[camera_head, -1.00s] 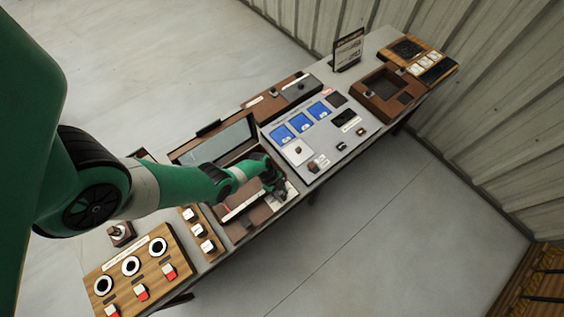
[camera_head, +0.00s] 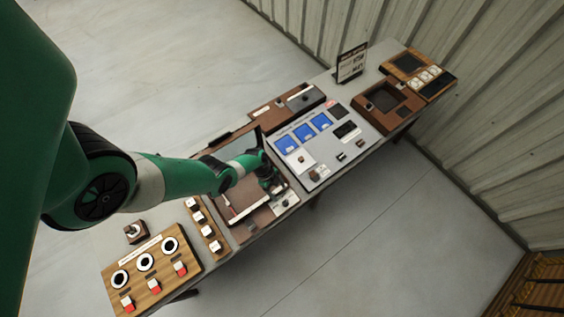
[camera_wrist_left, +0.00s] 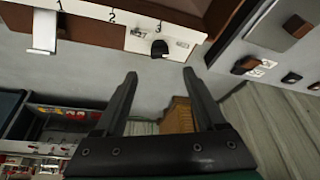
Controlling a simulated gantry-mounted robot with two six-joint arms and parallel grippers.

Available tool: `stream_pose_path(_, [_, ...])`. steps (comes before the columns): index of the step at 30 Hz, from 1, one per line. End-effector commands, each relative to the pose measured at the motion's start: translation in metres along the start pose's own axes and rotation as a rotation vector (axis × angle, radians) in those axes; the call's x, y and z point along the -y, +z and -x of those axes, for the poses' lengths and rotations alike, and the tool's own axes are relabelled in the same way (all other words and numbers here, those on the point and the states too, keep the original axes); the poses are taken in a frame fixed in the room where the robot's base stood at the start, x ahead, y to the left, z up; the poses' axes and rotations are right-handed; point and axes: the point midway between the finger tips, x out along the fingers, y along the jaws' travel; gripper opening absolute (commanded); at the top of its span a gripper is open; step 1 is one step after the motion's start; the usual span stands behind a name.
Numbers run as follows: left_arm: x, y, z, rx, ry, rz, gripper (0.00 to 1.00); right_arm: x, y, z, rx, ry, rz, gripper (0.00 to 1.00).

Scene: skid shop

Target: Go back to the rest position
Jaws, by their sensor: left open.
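My left arm comes in from the left in the head view and reaches over a brown open case (camera_head: 246,222) on the long bench. My left gripper (camera_head: 276,186) is small and dark there, over the right part of the case. In the left wrist view my left gripper (camera_wrist_left: 160,74) shows two dark fingers spread apart with nothing between them. A white plate with a black knob (camera_wrist_left: 160,46) lies beyond the fingertips. Whether the fingers touch anything is not clear. My right gripper is in neither view.
A grey panel with blue dials (camera_head: 304,138) is right of the case. A wooden board with round dials and red switches (camera_head: 152,270) is at the near left. A black sign (camera_head: 351,63) stands toward the far end. A corrugated wall (camera_head: 480,100) runs behind; open floor (camera_head: 350,235) lies in front.

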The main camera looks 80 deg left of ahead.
Motion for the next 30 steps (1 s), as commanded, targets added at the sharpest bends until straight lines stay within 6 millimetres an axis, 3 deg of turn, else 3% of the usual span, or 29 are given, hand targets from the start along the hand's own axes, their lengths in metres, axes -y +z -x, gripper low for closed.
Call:
stream_pose_path(1, [0.0,-0.003,0.016,0.0,0.0,0.003,0.72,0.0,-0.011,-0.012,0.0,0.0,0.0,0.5])
stream_pose_path(6, [0.001,0.0,0.028,0.0,0.0,0.001,0.72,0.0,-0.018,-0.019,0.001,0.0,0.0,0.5])
stream_pose_path(25, [0.001,0.0,0.027,0.0,0.001,-0.002,0.72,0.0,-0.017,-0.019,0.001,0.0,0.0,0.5])
stream_pose_path(28, [0.002,-0.013,0.024,0.0,0.012,-0.047,0.72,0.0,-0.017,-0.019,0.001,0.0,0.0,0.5])
stream_pose_path(30, [0.015,-0.04,0.023,0.0,0.013,-0.136,0.72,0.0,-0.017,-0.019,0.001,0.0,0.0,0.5])
